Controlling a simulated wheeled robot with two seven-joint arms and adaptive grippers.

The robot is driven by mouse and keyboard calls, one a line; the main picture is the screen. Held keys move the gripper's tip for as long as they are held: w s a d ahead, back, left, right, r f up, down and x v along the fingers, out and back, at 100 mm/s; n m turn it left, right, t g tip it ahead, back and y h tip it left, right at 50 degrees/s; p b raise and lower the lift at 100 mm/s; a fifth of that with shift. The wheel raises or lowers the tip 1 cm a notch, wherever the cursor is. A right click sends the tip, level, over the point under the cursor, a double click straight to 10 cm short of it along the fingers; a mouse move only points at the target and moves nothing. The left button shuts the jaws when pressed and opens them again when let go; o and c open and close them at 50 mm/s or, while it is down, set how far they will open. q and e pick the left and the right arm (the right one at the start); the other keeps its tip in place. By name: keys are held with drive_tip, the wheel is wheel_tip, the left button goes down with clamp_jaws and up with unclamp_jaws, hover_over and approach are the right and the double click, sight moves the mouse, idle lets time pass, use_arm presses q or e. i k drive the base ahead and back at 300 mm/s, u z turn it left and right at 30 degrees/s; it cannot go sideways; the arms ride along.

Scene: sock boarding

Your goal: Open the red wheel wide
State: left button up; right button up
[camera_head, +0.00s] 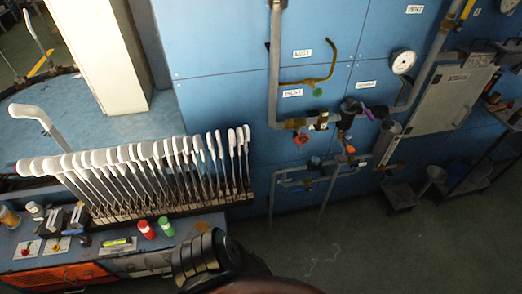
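A small red wheel (301,140) sits on the grey pipework on the blue wall panel, right of the picture's middle, below the "INLET" label. I cannot tell how far either is turned. A dark, ribbed part that looks like my own arm shows at the bottom middle, well below and left of the wheels. I see no gripper fingers in this view.
A row of white-topped sock boards (130,155) stands on the bench at left. A pressure gauge (403,62) and grey cabinet (453,98) are right. The floor (340,250) below the pipes is clear.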

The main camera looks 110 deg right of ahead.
sight(301, 136)
drive_tip(key=i, duration=0.5)
drive_tip(key=z, duration=3.5)
drive_tip(key=i, duration=0.5)
